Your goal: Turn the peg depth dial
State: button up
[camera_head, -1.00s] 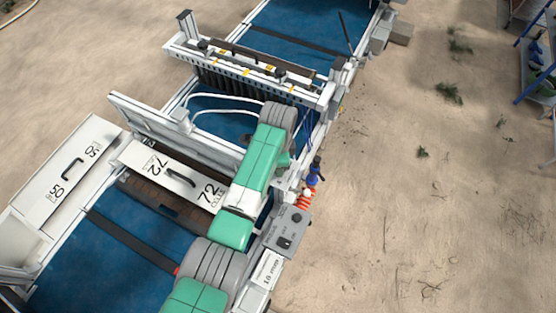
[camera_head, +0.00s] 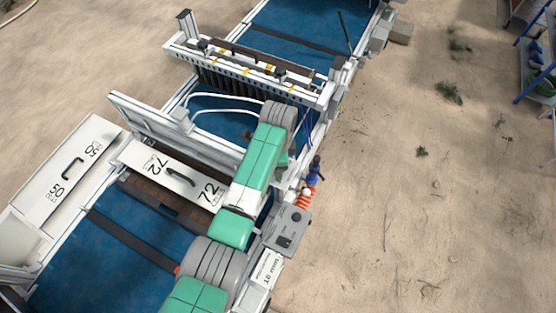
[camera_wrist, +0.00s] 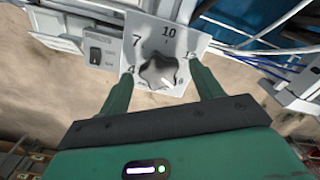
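The peg depth dial (camera_wrist: 160,71) is a grey lobed knob on a pale plate (camera_wrist: 142,32) marked 4, 7, 10 and a partly covered number at right. It sits at the upper middle of the wrist view. My gripper (camera_wrist: 162,75) has its two green fingers apart, one on the left and one on the right of the knob. A gap shows between each finger and the knob, so they look clear of it. In the head view my arm hides the dial and the gripper.
A grey switch box (camera_wrist: 101,47) is beside the dial plate. The seeder's white frame (camera_head: 245,73) and blue belt (camera_head: 120,240) run diagonally. A white panel marked 72 (camera_head: 172,172) lies left of my arm. Sandy ground at right is open.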

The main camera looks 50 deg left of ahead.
notch_tip(320, 180, up, 8)
jog(key=shift+f+b, duration=0.1)
jog(key=shift+b, duration=0.2)
dwell(0.4)
